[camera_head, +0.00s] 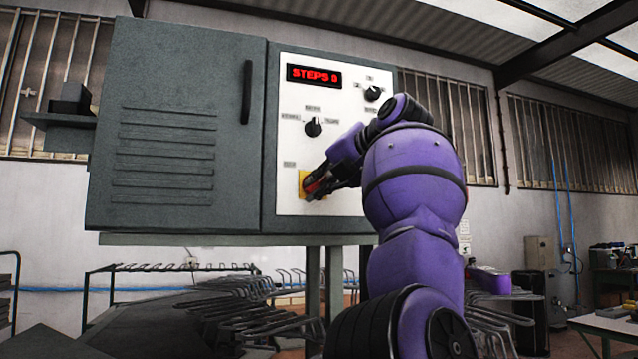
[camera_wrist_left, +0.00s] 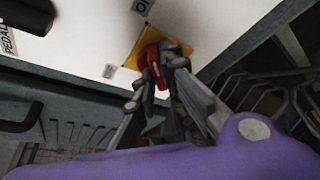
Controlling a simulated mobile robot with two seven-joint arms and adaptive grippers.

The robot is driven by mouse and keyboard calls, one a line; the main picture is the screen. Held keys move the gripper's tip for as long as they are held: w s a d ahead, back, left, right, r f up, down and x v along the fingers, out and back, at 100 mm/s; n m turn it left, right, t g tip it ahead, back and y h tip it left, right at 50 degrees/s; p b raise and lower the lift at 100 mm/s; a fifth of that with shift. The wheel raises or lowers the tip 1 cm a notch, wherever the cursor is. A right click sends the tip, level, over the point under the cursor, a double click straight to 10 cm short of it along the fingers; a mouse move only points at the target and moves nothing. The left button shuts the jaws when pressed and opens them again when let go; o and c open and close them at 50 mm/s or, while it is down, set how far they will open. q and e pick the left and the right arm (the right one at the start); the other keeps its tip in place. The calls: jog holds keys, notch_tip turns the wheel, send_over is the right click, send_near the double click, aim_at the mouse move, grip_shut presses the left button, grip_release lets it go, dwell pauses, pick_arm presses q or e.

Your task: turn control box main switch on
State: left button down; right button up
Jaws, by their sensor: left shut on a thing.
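The control box has a white panel (camera_head: 290,140) with a red display reading "STEPS 0". Low on its left is the main switch, a red handle on a yellow plate (camera_head: 304,178). My left gripper (camera_head: 318,186) is at the switch, in front of it. In the left wrist view the red handle (camera_wrist_left: 149,62) sits between the fingers of my left gripper (camera_wrist_left: 158,72), which is shut on it. The yellow plate (camera_wrist_left: 125,45) is partly covered by the handle and fingers. An "O" label shows at the plate's upper edge. My right gripper is not in view.
Two black knobs, a middle one (camera_head: 314,127) and an upper right one (camera_head: 372,93), are on the panel near my arm. A grey cabinet door (camera_head: 180,130) is to the left. Metal racks (camera_head: 240,300) stand below. A workbench (camera_head: 606,325) is at far right.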

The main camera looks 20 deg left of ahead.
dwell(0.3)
pick_arm(q)
jog(key=c, duration=1.8)
grip_release()
jog(key=v, duration=1.2)
